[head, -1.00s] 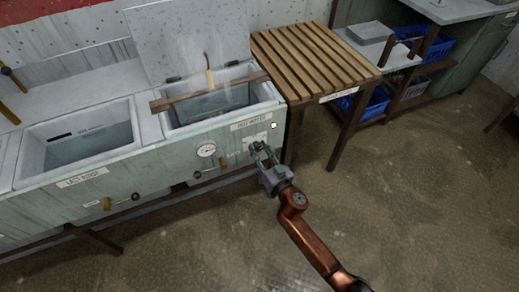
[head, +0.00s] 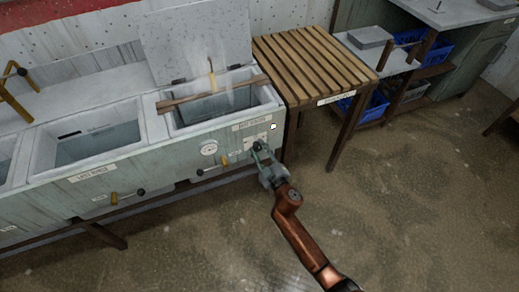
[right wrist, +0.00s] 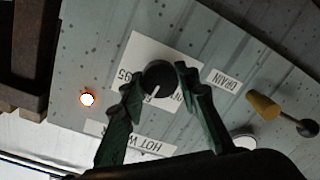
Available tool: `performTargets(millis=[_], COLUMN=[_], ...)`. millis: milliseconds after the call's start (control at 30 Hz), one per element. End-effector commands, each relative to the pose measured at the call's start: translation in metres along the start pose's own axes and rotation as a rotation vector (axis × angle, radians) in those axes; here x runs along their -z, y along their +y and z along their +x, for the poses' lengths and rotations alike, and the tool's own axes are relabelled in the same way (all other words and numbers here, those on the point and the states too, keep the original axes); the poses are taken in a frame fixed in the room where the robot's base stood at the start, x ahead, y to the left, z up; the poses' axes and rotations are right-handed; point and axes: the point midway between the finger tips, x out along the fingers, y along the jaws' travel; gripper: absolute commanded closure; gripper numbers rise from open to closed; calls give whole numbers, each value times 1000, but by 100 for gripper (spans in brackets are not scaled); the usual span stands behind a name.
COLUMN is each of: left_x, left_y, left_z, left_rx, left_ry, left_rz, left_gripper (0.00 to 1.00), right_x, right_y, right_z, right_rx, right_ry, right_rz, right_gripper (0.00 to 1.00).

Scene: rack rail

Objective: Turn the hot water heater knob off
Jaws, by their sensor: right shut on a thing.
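The heater knob (right wrist: 158,76) is a round black dial with a white pointer line, on a white label plate (right wrist: 132,62) in the right wrist view. My right gripper (right wrist: 160,92) has its green fingers on both sides of the knob and is shut on it. A small indicator light (right wrist: 87,99) glows white with an orange rim beside the plate. My left gripper is not in view.
A yellow-handled drain lever (right wrist: 264,106) and the round gauge (head: 209,149) are close to the knob. A slatted wooden table (head: 312,65) stands right of the basin. Steam rises from the basin. The floor (head: 410,200) at the right is clear.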

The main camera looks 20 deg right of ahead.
Motion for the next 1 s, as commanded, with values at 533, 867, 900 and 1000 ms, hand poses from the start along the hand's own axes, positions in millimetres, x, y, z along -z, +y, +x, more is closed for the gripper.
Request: performTargets(millis=[533, 867, 900, 1000], left_x=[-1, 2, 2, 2], left_y=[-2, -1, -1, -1], left_z=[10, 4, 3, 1], left_rx=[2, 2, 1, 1], left_ry=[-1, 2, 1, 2], left_rz=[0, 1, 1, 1], left_gripper=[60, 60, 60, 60], right_x=[0, -1, -1, -1], right_y=[-3, -4, -4, -5], right_z=[0, 0, 0, 0], right_rx=[-6, -11, -11, -12], right_ry=[-32, -51, -53, -57], right_rz=[-519, -822, -854, -928], right_gripper=[95, 95, 95, 95])
